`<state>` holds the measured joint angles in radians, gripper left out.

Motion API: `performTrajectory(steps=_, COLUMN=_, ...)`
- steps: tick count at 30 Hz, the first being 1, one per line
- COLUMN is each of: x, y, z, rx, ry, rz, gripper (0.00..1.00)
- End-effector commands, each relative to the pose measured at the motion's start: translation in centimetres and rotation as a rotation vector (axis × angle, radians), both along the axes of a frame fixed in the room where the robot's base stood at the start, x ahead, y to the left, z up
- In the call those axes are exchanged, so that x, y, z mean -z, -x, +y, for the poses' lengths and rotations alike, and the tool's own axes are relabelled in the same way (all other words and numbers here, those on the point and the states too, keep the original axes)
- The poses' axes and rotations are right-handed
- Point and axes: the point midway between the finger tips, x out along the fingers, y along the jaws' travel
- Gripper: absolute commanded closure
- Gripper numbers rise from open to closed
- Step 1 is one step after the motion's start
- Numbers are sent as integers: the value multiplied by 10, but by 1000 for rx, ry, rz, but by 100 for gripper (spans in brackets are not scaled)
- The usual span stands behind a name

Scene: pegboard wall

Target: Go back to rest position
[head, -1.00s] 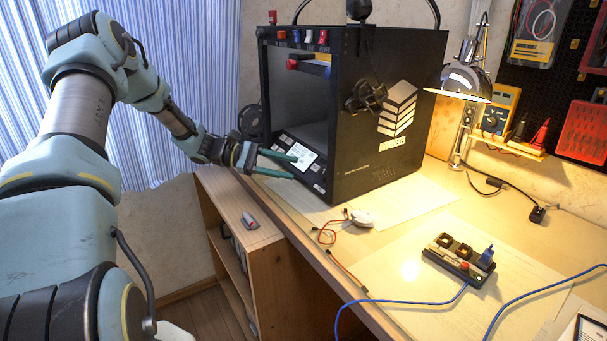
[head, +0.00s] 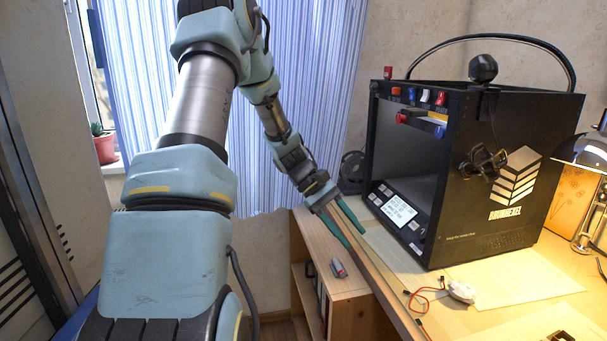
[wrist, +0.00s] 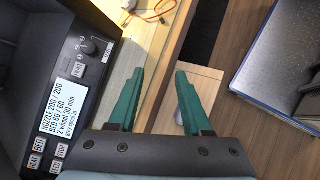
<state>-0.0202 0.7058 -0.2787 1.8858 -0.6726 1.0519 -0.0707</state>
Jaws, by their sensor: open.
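My gripper (head: 350,229) is open and empty, with two green fingers apart. It hangs over the desk's left edge, in front and to the left of the black 3D printer (head: 470,165). In the wrist view my gripper (wrist: 156,88) points down over the wooden desk edge, with nothing between its fingers. The printer's control panel with a lit screen (wrist: 72,98) shows at the left of the wrist view. My arm reaches in from the left of the head view.
A wooden shelf unit (head: 345,288) stands below the desk edge, with a small grey and red object (head: 338,267) on top. A white puck-like thing (head: 461,292) with red wires (head: 428,297) lies on the desk. A striped curtain (head: 310,90) hangs behind my arm.

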Motion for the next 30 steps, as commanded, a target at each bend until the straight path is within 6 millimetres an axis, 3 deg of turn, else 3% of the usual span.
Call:
performTrajectory(steps=1, x=-12, y=12, z=20, rx=31, ry=-75, rz=-69, gripper=51)
performTrajectory(steps=9, x=-51, y=63, z=130, rx=203, ry=-408, rz=-441, gripper=51)
performTrajectory(steps=15, x=-80, y=92, z=181, rx=312, ry=-537, rz=-658, gripper=51)
performTrajectory(steps=21, x=-89, y=105, z=198, rx=360, ry=-574, rz=-751, gripper=51)
performTrajectory(steps=30, x=-89, y=106, z=200, rx=364, ry=-576, rz=-757, gripper=51)
